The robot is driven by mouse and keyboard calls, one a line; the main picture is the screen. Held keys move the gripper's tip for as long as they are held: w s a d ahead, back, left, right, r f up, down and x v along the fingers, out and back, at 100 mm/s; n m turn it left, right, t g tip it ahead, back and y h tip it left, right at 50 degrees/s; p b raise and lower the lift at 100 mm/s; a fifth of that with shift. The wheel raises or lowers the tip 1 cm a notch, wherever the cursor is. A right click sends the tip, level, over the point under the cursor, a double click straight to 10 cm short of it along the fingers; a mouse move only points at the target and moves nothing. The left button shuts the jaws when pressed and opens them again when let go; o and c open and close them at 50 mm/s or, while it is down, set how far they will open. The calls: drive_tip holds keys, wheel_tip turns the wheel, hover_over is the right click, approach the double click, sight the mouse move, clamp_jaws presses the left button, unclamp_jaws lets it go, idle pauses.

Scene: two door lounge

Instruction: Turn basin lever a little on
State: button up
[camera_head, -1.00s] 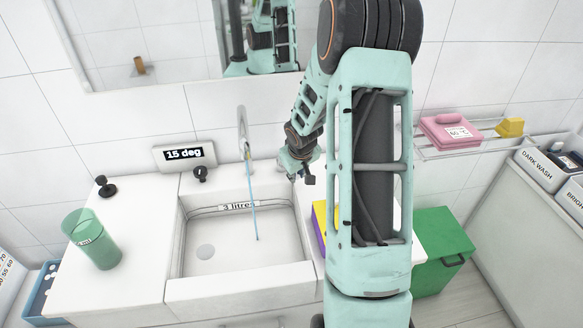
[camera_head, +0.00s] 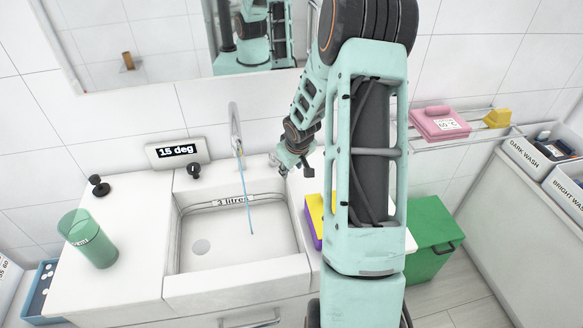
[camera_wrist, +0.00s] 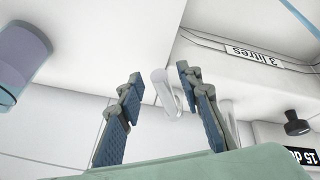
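The basin tap (camera_head: 235,128) stands behind the white basin (camera_head: 238,291), and a thin blue stream (camera_head: 250,212) runs from it into the basin. In the wrist view, a white rounded lever-like cylinder (camera_wrist: 163,88) shows between my fingers; it looks like the basin lever. My gripper (camera_wrist: 159,72) is open around it, with a visible gap on each side. In the head view my gripper (camera_head: 287,165) is right of the tap, low over the counter's back. The lever cannot be made out there.
A "15 deg" display (camera_head: 178,151) and a black knob (camera_head: 194,171) stand left of the tap. A green cup (camera_head: 90,240) and another black knob (camera_head: 99,186) are on the left counter. A yellow and purple box (camera_head: 313,222) stands right of the basin, partly behind my arm.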

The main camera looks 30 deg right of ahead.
drive_tip(key=shift+r, duration=0.1)
drive_tip(key=v, duration=1.2)
drive_tip(key=shift+d, duration=0.1)
